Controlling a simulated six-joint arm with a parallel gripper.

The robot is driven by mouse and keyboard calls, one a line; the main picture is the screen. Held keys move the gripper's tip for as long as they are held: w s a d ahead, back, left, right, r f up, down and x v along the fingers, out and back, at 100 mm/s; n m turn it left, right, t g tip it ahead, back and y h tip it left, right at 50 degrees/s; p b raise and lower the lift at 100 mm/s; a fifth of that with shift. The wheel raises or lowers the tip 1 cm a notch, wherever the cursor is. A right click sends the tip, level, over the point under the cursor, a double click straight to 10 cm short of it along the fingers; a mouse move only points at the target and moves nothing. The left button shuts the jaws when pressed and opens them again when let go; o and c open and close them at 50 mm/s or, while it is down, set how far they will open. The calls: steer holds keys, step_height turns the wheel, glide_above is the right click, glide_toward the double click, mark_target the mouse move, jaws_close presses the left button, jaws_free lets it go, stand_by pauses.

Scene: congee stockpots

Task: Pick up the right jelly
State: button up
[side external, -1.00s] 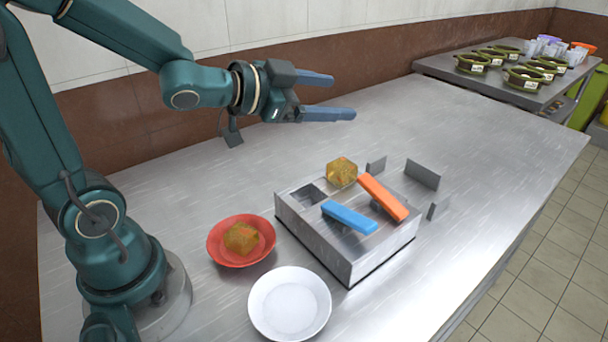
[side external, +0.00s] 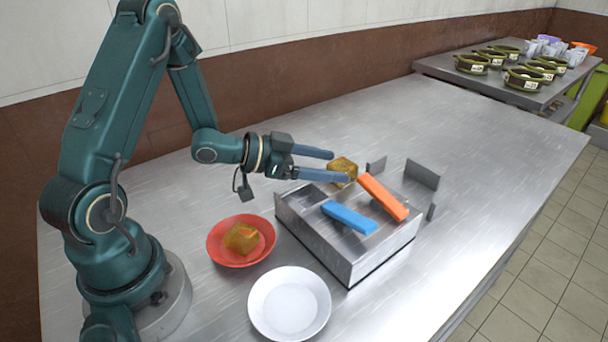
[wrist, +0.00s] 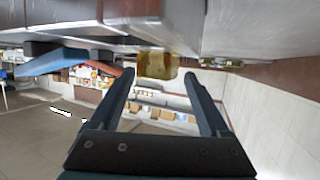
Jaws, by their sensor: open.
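An amber jelly cube (side external: 345,166) sits on the back corner of the metal box (side external: 318,242). It also shows in the wrist view (wrist: 158,66), ahead between the fingertips. My gripper (side external: 340,167) is open, level, and reaches from the left. Its fingertips overlap the jelly in the side view; I cannot tell whether they touch it. A second amber jelly (side external: 241,239) lies in the red bowl (side external: 216,250) left of the box.
A blue bar (side external: 350,217) and an orange bar (side external: 382,197) lie on top of the box. An empty white bowl (side external: 290,304) stands in front. Upright metal plates (side external: 422,175) stand behind the box. Pots (side external: 524,78) are on a far table. The counter at back is clear.

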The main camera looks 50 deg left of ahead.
steer(key=shift+x, duration=0.9)
steer(key=c, duration=1.1)
